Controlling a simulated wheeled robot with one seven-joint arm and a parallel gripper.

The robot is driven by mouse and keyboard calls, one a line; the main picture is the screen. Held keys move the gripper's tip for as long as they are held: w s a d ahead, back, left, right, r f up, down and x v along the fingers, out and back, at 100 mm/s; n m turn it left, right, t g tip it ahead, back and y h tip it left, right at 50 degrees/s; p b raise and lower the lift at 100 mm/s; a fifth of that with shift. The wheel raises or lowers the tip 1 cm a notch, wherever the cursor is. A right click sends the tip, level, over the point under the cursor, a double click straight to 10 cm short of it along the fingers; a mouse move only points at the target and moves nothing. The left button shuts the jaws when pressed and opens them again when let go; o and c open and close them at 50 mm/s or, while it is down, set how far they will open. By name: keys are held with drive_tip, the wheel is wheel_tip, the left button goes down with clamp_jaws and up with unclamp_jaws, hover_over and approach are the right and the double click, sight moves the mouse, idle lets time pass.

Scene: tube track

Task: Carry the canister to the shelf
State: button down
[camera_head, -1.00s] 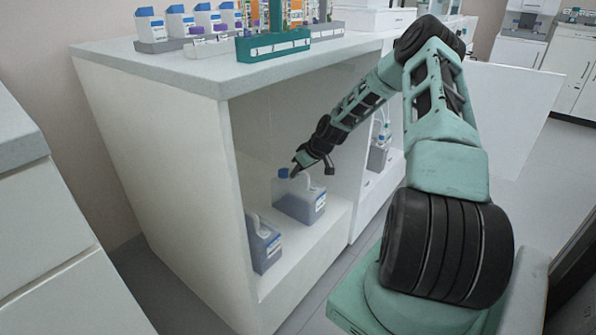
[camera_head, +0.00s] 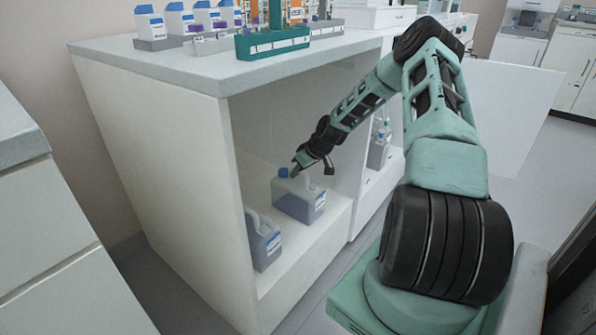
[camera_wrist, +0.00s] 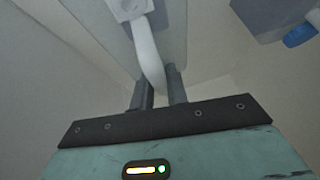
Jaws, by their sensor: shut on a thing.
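The canister (camera_head: 297,203) is a translucent jug with a blue cap and grey-blue contents. It is upright inside the open cabinet bay, at or very close to the bay floor; I cannot tell whether it touches. My gripper (camera_head: 297,170) reaches into the bay from above right and meets the canister's top. In the wrist view, the fingers of my gripper (camera_wrist: 160,88) are shut on the pale curved handle of the canister (camera_wrist: 165,25). The shelf of the task cannot be told apart for certain.
A second jug (camera_head: 263,243) stands at the bay's front left; a blue-capped jug shows at the wrist view's upper right (camera_wrist: 270,12). Another jug (camera_head: 378,150) stands in the right bay. A divider (camera_head: 352,195) separates the bays. Bottles and a green rack (camera_head: 272,45) occupy the countertop.

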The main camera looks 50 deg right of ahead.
drive_tip(key=shift+f, duration=0.1)
drive_tip(key=c, duration=1.3)
unclamp_jaws()
drive_tip(key=p+v, duration=0.5)
drive_tip(key=v, duration=1.2)
drive_tip(key=shift+s, duration=0.1)
